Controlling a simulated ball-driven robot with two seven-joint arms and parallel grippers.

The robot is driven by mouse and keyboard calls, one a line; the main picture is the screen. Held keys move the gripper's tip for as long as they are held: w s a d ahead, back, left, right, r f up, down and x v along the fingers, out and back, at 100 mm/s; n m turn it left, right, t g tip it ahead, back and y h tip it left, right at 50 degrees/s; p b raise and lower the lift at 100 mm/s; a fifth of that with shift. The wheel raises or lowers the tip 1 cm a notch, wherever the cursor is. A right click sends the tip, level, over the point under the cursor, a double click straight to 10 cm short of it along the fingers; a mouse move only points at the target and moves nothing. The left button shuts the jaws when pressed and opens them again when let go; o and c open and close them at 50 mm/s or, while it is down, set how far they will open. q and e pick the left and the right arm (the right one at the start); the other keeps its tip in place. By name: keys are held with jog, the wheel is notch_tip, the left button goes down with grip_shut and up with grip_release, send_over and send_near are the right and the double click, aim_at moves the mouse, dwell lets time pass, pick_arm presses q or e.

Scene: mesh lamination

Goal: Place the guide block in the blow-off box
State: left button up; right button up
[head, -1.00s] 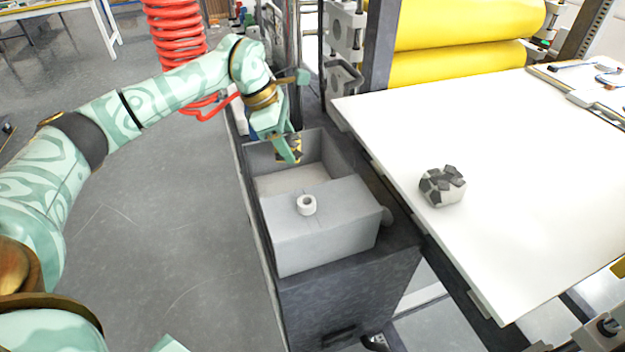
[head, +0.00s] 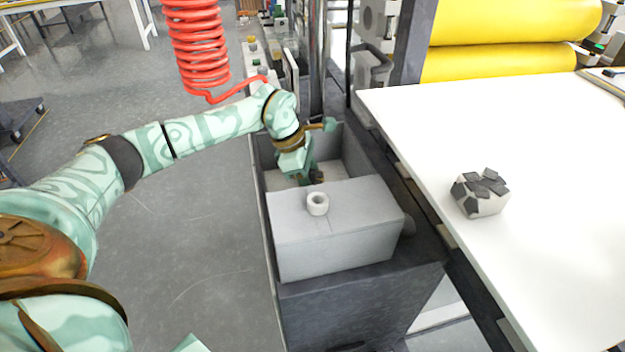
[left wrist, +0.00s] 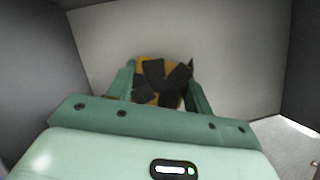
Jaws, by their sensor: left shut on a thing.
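The blow-off box (head: 335,250) is a grey open-topped box with a solid grey front part that carries a small white ring. My left gripper (head: 308,178) reaches down inside its open rear compartment. It is shut on the guide block, a yellow block with black patches (left wrist: 160,82) that shows between the fingers in the left wrist view. In the head view the block is mostly hidden by the gripper and the box's front part. The box's pale floor and grey walls surround the block in the wrist view. I cannot tell whether the block touches the floor. My right gripper is not in view.
A white block with dark patches (head: 480,192) sits on the white table (head: 440,130) at the right. Yellow rollers (head: 510,25) stand behind it. A red coiled hose (head: 195,45) hangs behind my left arm. The floor left of the box is clear.

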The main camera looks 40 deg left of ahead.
pick_arm(q)
jog(key=shift+r, duration=0.1)
jog(key=shift+s, duration=0.1)
jog(key=o, duration=1)
jog(key=p+v, duration=0.3)
jog(key=v, duration=0.9)
